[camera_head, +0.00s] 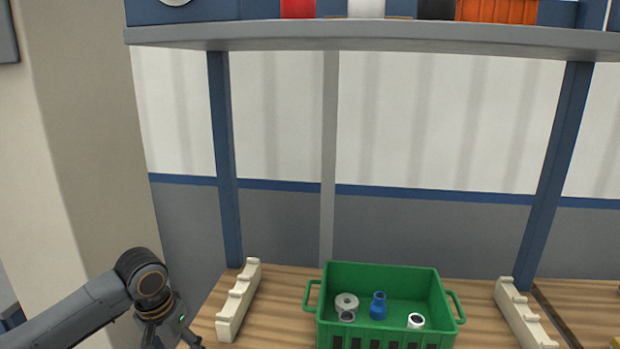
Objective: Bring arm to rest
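My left arm comes in from the lower left, and its gripper (172,338) is at the bottom edge of the head view, left of the left rack. Its fingers are partly cut off by the frame, so I cannot tell how far apart they are. My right arm and gripper are not in view. A green crate (384,273) stands on the wooden table, with a white round pipe piece (346,302), a grey ring-like piece (347,317), a blue pipe piece (378,306) and a white piece with a dark opening (416,321) in it.
A cream notched rack (238,300) stands left of the crate, and another (523,315) stands right of it. Both look empty. The wooden table (275,300) is bare between the left rack and the crate. A grey shelf (370,36) on blue posts spans the top.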

